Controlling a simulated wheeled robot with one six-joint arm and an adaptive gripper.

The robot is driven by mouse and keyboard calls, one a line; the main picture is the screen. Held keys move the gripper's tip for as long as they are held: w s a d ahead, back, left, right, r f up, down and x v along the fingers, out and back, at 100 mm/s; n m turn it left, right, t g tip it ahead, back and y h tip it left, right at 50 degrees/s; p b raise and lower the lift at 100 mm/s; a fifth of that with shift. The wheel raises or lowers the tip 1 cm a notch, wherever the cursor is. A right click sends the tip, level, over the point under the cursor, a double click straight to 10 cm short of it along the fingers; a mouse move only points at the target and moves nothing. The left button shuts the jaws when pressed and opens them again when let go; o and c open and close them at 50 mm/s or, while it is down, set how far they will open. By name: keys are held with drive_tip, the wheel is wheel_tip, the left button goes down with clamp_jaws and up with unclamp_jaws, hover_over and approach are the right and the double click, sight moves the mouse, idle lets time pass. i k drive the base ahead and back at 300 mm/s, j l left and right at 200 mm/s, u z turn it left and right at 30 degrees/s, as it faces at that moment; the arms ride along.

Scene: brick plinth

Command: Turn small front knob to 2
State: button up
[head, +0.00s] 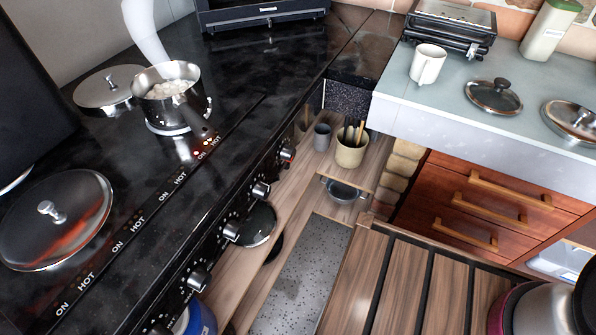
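Several silver knobs run along the front face of the black stove (240,125). From far to near, the clearest are a far knob (288,154) with a reddish mark beside it, a second knob (261,190), a third knob (231,231) and a nearer knob (198,279). Another knob is partly cut off at the bottom edge. White marks ring the knobs, but I cannot read the numbers or settings, nor tell which knob is the small front one. My gripper is not in view.
A pot (166,95) with pale contents stands on the stove, its handle toward the front edge. Lids (55,218) lie on the stove too. A utensil crock (352,150) and dark pan (343,190) stand below. A mug (428,64) is on the right counter.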

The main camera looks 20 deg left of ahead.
sight(262, 191)
drive_tip(key=u, duration=0.5)
drive_tip(key=k+u, duration=0.15)
drive_tip(key=u, duration=0.3)
drive_tip(key=k+u, duration=0.1)
drive_tip(key=u, duration=0.9)
drive_tip(key=k, duration=0.05)
